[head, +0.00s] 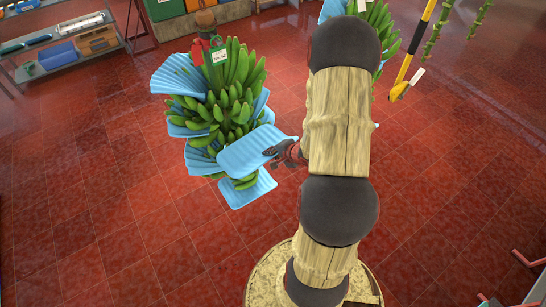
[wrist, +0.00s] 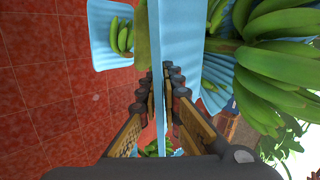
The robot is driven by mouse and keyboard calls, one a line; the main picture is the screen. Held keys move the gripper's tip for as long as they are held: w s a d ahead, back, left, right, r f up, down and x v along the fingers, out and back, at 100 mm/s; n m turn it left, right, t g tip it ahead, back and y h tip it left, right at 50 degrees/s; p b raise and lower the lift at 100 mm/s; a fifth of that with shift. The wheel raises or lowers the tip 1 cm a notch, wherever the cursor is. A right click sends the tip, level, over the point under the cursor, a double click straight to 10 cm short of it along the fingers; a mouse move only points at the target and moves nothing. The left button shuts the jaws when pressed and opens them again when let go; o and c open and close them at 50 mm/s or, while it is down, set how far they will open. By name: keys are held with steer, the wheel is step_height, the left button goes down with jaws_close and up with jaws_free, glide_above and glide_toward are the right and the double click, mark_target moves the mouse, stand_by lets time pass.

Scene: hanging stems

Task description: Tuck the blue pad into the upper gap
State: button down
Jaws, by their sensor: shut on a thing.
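A green banana bunch (head: 236,100) hangs with several blue pads among its tiers. My gripper (head: 284,153) is shut on the near edge of a ribbed blue pad (head: 247,149) at the bunch's right front. In the wrist view the held blue pad (wrist: 162,50) stands edge-on between the fingers (wrist: 160,100). Bananas (wrist: 275,60) lie just right of it there. I cannot tell whether the pad's far end is between tiers or only in front of them; the gap behind it is hidden.
Other pads sit at the bunch's upper left (head: 178,74) and bottom (head: 248,189). A tag (head: 219,56) hangs near the top. A second bunch (head: 378,30) is partly behind my arm. The red floor (head: 90,180) is clear at left.

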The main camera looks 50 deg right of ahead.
steer(key=b, duration=0.3)
glide_toward(251, 134)
steer(key=shift+s+a+f, duration=0.2)
steer(key=shift+f, duration=0.45)
steer(key=shift+s+a+f, duration=0.2)
steer(key=shift+a+f, duration=0.05)
steer(key=shift+f, duration=0.4)
steer(key=shift+s+a+f, duration=0.2)
steer(key=shift+f, duration=0.45)
steer(key=shift+w+d+r+p, duration=0.1)
steer(key=shift+w+d+p, duration=0.05)
steer(key=shift+w+p, duration=0.45)
steer(key=shift+w+d+p, duration=0.3)
steer(key=shift+w+p, duration=0.4)
steer(key=shift+w, duration=0.45)
steer(key=shift+w+d+p, duration=0.25)
steer(key=shift+w+p, duration=0.4)
steer(key=shift+w, duration=0.45)
steer(key=shift+w+d+p, duration=0.3)
steer(key=shift+w+p, duration=0.4)
steer(key=shift+w, duration=0.45)
steer(key=shift+w+d, duration=0.15)
steer(key=shift+w, duration=0.4)
steer(key=shift+f+p, duration=0.3)
steer(key=shift+p, duration=0.15)
